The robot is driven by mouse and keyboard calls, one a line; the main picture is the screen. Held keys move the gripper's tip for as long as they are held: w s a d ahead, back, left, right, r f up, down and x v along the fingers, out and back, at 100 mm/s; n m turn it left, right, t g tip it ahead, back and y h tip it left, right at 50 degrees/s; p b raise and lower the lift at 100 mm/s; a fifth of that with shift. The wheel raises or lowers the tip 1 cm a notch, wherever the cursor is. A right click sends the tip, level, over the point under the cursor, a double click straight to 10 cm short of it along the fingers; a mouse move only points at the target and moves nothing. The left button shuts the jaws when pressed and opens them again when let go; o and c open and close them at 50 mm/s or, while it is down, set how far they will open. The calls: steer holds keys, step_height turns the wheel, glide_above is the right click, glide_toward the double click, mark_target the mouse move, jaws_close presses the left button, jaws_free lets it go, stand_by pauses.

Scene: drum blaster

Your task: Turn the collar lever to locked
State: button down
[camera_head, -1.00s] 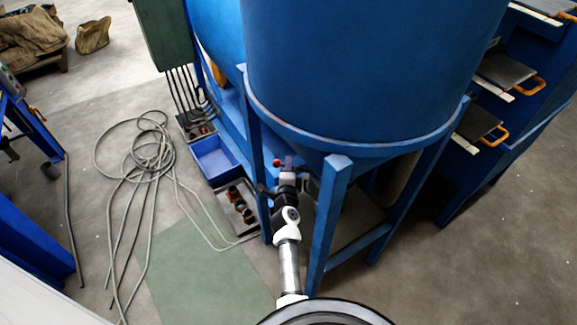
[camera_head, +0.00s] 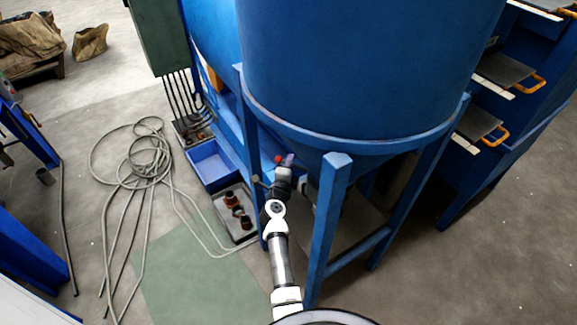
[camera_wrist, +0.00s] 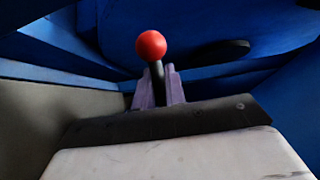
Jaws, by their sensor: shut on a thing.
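The collar lever has a red ball knob (camera_wrist: 151,46) on a short dark shaft (camera_wrist: 157,73) in the wrist view. My gripper (camera_wrist: 160,86) is shut on the shaft, with a purple finger on each side just below the knob. In the head view the red knob (camera_head: 279,159) is small and sits beside the blue frame, under the tank. My gripper (camera_head: 287,163) is there too, and its fingers are hard to make out. The collar itself and any locked mark cannot be told apart.
A blue tank (camera_head: 345,70) stands above my arm, and its front leg (camera_head: 325,225) is close to the arm's right. A blue bin (camera_head: 211,163) and a grey tray with dark fittings (camera_head: 235,212) lie left. A looped hose (camera_head: 150,160) covers the floor further left.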

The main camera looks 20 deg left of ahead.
steer(key=shift+w, duration=0.1)
steer(key=c, duration=1.5)
jaws_free()
steer(key=s, duration=0.4)
steer(key=s+d+p, duration=0.1)
steer(key=s, duration=0.4)
steer(key=s+r, duration=0.1)
steer(key=s, duration=0.3)
steer(key=shift+s+d, duration=0.3)
steer(key=shift+s, duration=0.05)
